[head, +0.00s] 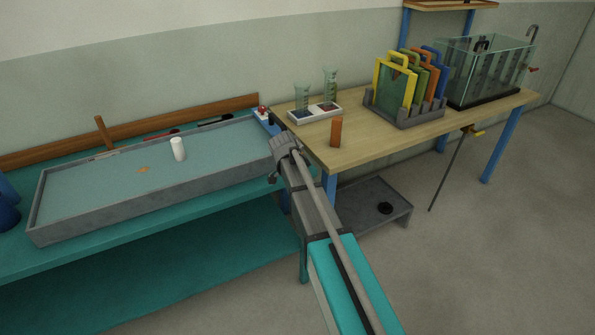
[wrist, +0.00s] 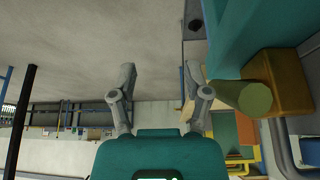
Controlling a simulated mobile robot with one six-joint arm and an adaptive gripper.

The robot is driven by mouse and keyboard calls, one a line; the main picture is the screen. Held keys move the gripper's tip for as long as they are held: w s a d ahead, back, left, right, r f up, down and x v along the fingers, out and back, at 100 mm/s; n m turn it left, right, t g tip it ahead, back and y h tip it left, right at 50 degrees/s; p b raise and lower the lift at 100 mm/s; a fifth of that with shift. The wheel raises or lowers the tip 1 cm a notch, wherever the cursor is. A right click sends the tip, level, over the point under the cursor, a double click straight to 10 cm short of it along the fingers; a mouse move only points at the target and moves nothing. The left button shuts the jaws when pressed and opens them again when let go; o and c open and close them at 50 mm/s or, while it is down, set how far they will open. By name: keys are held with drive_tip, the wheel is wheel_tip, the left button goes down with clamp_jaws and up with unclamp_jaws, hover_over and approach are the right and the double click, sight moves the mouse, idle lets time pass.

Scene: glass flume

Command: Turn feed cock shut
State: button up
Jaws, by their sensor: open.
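My gripper (wrist: 159,74) shows in the wrist view with its two grey fingers wide apart and nothing between them. In the head view I cannot make out its fingers. Two fittings could be the feed cock, and I cannot tell which is. One is a small yellow handle (head: 478,132) under the front edge of the wooden table, above a thin dark rod. The other is a small red part (head: 533,70) at the right end of the glass tank (head: 512,62). My gripper touches neither as far as I can see.
A long grey tray (head: 105,210) lies on the teal bench at left. A low grey tray (head: 365,215) is under the table. Floor at right is clear.

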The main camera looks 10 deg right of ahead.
wheel_tip(320, 180, down, 6)
drive_tip(key=d+f+y+b, duration=0.1)
drive_tip(key=y+b, duration=0.7)
drive_tip(key=y, duration=0.5)
drive_tip(key=d+r+n+t+y+b, duration=0.2)
drive_tip(key=d+r+t+y+b, duration=0.3)
drive_tip(key=d+r+y, duration=0.4)
drive_tip(key=shift+w+d+b, duration=0.2)
drive_tip(key=shift+d+b, duration=0.25)
drive_tip(key=shift+b, duration=0.1)
drive_tip(key=shift+a+r, duration=0.1)
drive_tip(key=x, duration=1.3)
drive_tip(key=shift+a, duration=0.4)
